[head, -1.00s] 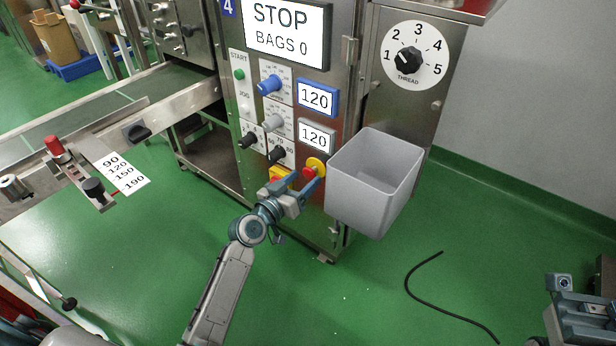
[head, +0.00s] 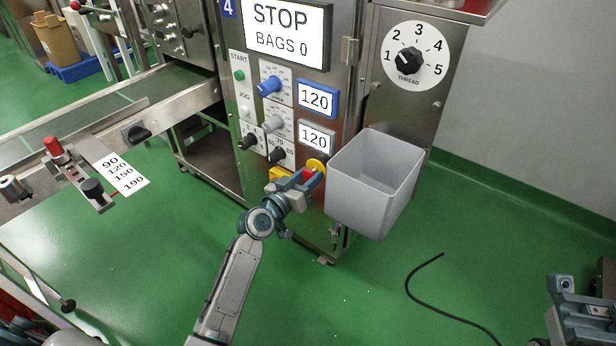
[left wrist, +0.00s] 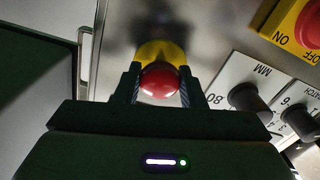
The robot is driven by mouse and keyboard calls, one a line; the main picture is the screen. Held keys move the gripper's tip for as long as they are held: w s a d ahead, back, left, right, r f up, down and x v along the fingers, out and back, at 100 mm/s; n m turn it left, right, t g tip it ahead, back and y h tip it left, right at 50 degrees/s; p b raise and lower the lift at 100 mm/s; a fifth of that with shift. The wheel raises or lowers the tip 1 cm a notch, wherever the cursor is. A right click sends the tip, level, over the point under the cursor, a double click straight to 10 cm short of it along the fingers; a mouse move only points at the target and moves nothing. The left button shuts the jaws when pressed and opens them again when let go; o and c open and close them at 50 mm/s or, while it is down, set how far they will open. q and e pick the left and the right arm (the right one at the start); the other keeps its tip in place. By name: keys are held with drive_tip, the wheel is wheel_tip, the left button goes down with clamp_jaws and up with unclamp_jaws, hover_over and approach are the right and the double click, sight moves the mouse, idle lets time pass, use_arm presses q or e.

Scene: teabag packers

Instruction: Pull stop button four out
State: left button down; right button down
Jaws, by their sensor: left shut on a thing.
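The stop button's yellow collar (head: 316,165) is on the front panel of machine four, low and to the right. Its red head (head: 308,174) shows partly between the fingers of my left gripper (head: 309,178). In the left wrist view the red stop button (left wrist: 160,80) sits between both fingers, with the yellow collar (left wrist: 160,52) behind it. My left gripper (left wrist: 158,88) is shut on the red head. My right gripper (head: 580,310) is at the lower right, away from the panel; its fingers are not clear.
A grey bin (head: 372,185) hangs just right of the button, close to my left gripper. Black knobs (head: 277,155) sit left of it. A black cable (head: 440,312) lies on the green floor.

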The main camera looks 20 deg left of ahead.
use_arm(q)
drive_tip(key=shift+s+a+f, duration=0.1)
drive_tip(key=shift+s, duration=0.25)
drive_tip(key=c, duration=0.9)
unclamp_jaws()
drive_tip(key=shift+s, duration=0.15)
drive_tip(key=v, duration=1)
drive_tip(key=shift+s+p, duration=0.3)
drive_tip(key=shift+p, duration=0.05)
drive_tip(key=shift+a, duration=0.15)
